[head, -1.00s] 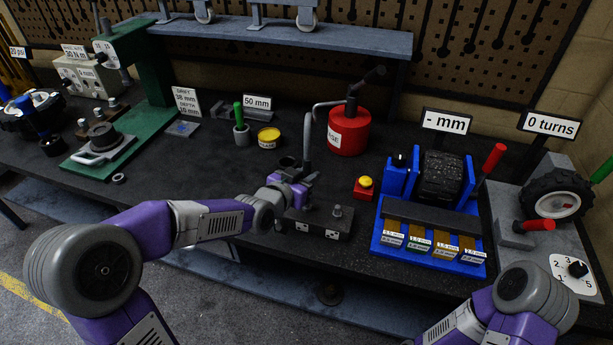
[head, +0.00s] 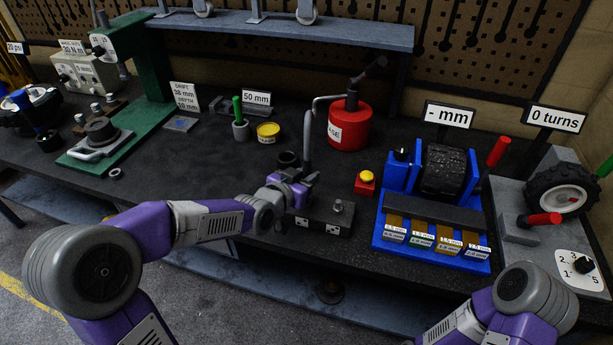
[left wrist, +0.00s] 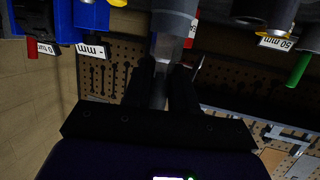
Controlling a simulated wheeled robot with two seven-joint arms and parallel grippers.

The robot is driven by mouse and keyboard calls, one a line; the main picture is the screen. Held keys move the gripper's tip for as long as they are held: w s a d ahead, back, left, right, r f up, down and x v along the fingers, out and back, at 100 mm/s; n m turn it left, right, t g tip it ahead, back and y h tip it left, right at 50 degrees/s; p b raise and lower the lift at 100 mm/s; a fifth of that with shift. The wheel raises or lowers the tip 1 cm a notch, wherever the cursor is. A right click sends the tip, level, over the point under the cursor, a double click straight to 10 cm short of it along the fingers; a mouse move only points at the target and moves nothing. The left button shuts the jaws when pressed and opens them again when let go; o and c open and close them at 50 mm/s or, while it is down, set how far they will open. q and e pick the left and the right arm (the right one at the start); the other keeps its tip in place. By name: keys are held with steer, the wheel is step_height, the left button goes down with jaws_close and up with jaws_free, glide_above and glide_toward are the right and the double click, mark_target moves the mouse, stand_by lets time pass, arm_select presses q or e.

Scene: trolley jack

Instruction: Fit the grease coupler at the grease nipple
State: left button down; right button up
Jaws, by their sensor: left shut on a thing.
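My left gripper (head: 304,184) is over the near part of the bench, beside a dark block (head: 322,220) with two white labels on its front. It is shut on a grey coupler (head: 307,140), which rises upright from the jaws to a grey hose (head: 328,98) running to the red grease pump (head: 349,126). In the left wrist view the coupler (left wrist: 165,48) sits between the two dark fingers. One small metal nipple (head: 338,206) stands on the block, right of the gripper. The gripper hides the block's left top, so I cannot tell whether the coupler touches anything there. My right gripper is out of view.
A dark cup (head: 288,158) stands just behind my left gripper. A yellow tin (head: 268,132), a red box with a yellow button (head: 366,182) and a blue fixture (head: 432,252) are nearby. The bench left of the gripper is mostly clear.

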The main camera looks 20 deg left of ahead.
arm_select(q)
steer(key=shift+f, duration=0.25)
steer(key=c, duration=0.8)
jaws_free()
steer(key=shift+s, duration=0.1)
steer(key=p+v, duration=0.1)
steer(key=v, duration=0.6)
steer(key=shift+s+a+r, duration=0.1)
steer(key=shift+s, duration=0.05)
